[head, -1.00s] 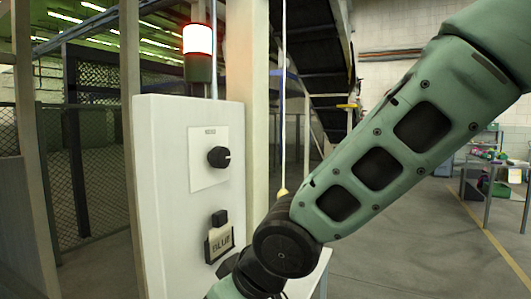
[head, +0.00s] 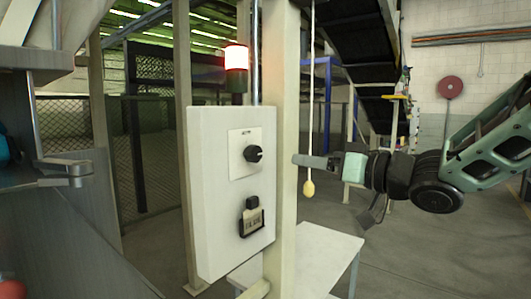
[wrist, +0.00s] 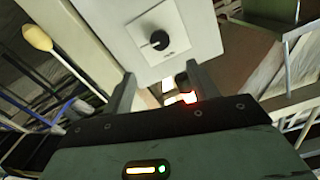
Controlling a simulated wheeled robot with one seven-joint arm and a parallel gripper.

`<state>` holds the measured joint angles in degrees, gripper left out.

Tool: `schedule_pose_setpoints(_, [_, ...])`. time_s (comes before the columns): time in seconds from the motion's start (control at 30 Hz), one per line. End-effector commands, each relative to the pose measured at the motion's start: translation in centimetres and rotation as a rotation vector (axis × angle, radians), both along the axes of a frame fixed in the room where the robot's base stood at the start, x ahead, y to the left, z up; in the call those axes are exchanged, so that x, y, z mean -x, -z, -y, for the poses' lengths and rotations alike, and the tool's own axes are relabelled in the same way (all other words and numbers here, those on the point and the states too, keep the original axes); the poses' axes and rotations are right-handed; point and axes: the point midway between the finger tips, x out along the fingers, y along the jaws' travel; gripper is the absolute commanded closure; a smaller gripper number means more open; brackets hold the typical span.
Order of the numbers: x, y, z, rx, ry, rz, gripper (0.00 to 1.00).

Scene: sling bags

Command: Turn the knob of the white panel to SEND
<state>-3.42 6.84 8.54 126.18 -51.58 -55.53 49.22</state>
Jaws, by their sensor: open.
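The white panel (head: 212,205) stands upright on a post, left of centre in the head view. Its black round knob (head: 253,154) sits on a square white plate. The small lettering by the knob is too small to read. In the wrist view the knob (wrist: 157,40) is ahead of the fingers, upside down on its plate. My gripper (head: 298,160) is to the right of the panel, about knob height, pointing left. In the wrist view my gripper (wrist: 160,86) shows two dark fingers spread apart, with nothing between them. The fingers are clear of the knob.
A pull cord with a yellow handle (head: 308,188) hangs close to my gripper. A lit red-and-white lamp (head: 236,62) is above the panel. A white table (head: 318,255) stands below right. Grey metal equipment (head: 75,240) fills the left.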

Motion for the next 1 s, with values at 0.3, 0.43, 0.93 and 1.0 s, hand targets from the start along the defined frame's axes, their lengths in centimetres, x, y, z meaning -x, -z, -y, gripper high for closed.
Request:
schedule_pose_setpoints(0.3, [-4.2, -0.2, -5.5, 0.0, -0.002, -0.002, 0.41])
schedule_pose_setpoints(0.43, [-5.8, -0.1, -7.5, 0.0, -0.001, -0.003, 0.41])
schedule_pose_setpoints(0.93, [-8.4, 0.0, -10.8, 0.0, 0.002, 0.0, 0.41])
schedule_pose_setpoints(1.0, [-8.4, 0.0, -10.8, 0.001, 0.002, 0.0, 0.41])
